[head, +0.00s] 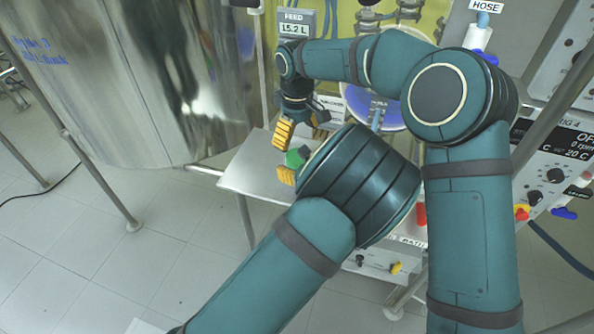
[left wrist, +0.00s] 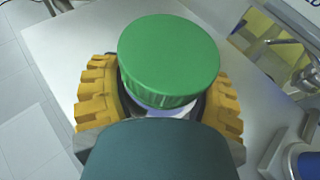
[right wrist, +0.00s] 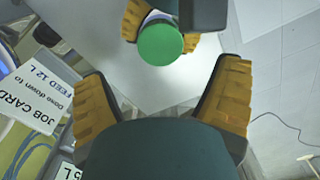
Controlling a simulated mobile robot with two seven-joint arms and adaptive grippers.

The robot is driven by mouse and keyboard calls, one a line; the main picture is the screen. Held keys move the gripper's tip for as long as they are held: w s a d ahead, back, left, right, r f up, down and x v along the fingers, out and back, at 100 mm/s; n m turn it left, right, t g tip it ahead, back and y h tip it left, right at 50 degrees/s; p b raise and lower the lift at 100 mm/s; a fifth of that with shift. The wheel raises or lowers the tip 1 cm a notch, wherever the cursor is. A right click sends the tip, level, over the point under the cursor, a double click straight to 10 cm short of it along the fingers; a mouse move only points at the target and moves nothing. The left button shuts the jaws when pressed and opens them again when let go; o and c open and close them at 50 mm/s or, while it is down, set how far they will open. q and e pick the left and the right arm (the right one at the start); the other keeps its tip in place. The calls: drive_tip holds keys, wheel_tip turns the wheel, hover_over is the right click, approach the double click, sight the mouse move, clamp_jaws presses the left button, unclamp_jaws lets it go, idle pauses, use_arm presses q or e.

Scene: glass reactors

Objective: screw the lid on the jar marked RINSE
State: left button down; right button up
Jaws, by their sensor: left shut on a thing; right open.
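A round green lid (left wrist: 168,55) sits on top of a pale jar (left wrist: 176,111), of which only a small part shows below it. My left gripper (head: 287,174) is shut on the jar, its yellow fingers on either side just under the lid. The lid also shows in the head view (head: 297,157) and in the right wrist view (right wrist: 160,45). My right gripper (head: 301,126) is open and empty, above and apart from the lid, which lies beyond its fingers in its wrist view. No RINSE mark is visible, and I cannot tell how tightly the lid sits.
A grey bench top (head: 250,172) lies below the grippers. A large steel vessel (head: 130,80) stands at left. A control panel (head: 550,165) is at right. A job card (right wrist: 38,98) shows at the left of the right wrist view. Floor at lower left is mostly clear.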

sight(297, 156)
drive_tip(key=shift+f, duration=3.55)
drive_tip(key=c, duration=1.2)
drive_tip(key=o, duration=1.2)
drive_tip(key=shift+r, duration=0.1)
drive_tip(key=shift+r, duration=2.2)
